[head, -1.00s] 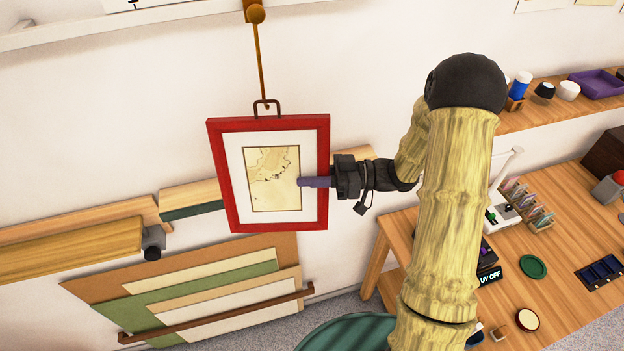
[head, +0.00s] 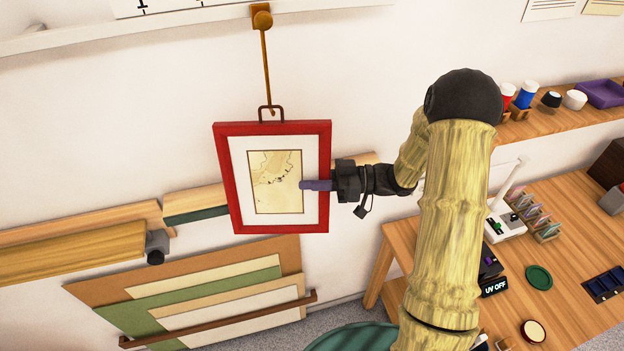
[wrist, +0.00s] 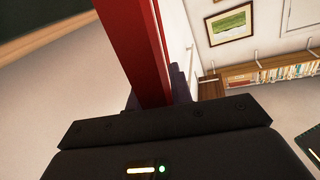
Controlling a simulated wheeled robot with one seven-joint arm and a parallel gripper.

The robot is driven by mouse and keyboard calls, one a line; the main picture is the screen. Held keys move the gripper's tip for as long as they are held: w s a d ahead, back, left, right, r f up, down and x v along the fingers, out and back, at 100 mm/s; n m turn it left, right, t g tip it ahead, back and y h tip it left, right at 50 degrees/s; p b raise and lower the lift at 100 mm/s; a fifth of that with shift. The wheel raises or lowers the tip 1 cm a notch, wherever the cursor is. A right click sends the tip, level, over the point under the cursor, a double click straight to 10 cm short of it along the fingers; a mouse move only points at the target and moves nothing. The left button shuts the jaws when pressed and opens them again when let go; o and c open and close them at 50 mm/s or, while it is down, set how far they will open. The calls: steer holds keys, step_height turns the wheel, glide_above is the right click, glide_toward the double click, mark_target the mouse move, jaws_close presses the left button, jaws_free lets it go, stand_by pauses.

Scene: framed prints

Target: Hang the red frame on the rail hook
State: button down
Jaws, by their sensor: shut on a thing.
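The red frame (head: 222,180), with a white mat and a small map-like print, hangs or is held upright before the wall in the head view. Its dark wire hanger (head: 280,108) overlaps the lower end of the rail hook (head: 266,70), a thin brown rod dropping from a knob on the white rail (head: 180,22). I cannot tell whether the hanger is caught on the hook or only in front of it. My gripper (head: 318,185) is shut on the frame's right side; one purple finger lies across its front. The wrist view shows the red edge (wrist: 145,50) between the fingers.
Below left are wooden ledges (head: 80,255) and a rack of coloured boards (head: 200,290) against the wall. At right are a shelf (head: 545,118) with cups and a wooden table (head: 570,250) with small items. Bare wall surrounds the hook.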

steer(key=shift+r, duration=0.1)
steer(key=c, duration=1.2)
jaws_free()
steer(key=shift+o, duration=0.2)
steer(key=shift+d, duration=0.1)
